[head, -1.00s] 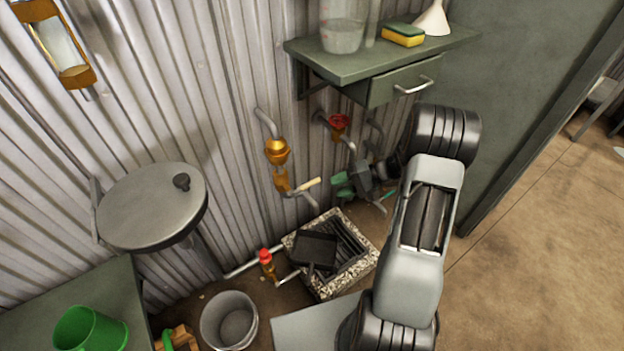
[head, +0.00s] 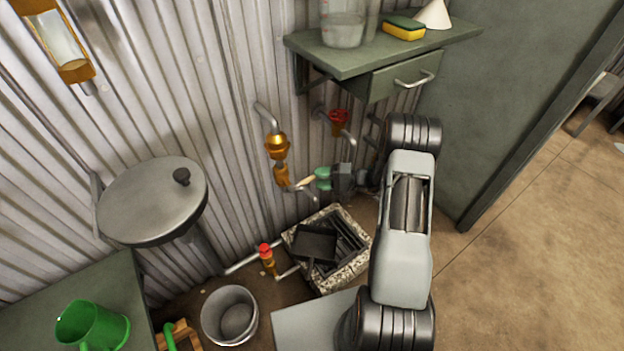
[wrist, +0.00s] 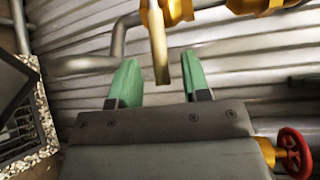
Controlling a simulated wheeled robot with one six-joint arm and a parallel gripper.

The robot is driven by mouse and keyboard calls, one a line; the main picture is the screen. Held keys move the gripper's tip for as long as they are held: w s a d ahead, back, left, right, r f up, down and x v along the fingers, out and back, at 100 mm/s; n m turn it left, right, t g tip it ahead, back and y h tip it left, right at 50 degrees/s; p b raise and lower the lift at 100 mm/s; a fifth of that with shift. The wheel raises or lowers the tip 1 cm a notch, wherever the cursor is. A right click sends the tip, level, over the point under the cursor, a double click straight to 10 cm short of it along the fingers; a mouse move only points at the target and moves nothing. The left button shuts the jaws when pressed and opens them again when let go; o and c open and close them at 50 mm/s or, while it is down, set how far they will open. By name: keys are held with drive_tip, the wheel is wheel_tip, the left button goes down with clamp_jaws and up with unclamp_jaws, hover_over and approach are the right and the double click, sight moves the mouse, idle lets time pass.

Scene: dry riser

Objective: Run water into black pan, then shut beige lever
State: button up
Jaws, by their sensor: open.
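The beige lever (head: 305,182) sticks out from the brass tap (head: 281,174) on the corrugated wall. My gripper (head: 320,179) is open at the lever's free end. In the wrist view, the beige lever (wrist: 160,52) reaches down between the two green fingertips (wrist: 160,82), with a gap visible on both sides. The black pan (head: 315,246) sits on the grate of the stone-rimmed drain, below the tap. Its dark edge (wrist: 13,82) shows at the left of the wrist view. I see no water running from the spout.
A red-wheel valve (head: 338,120) is on the wall above my gripper; its red wheel (wrist: 294,152) also shows in the wrist view. A red-topped valve (head: 265,253) stands left of the drain (head: 347,281). A grey bucket (head: 229,316) is on the floor. A shelf (head: 390,55) overhangs above.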

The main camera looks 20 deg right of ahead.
sight(312, 178)
drive_tip(key=shift+x, duration=1.75)
clamp_jaws()
drive_tip(key=shift+d, duration=0.1)
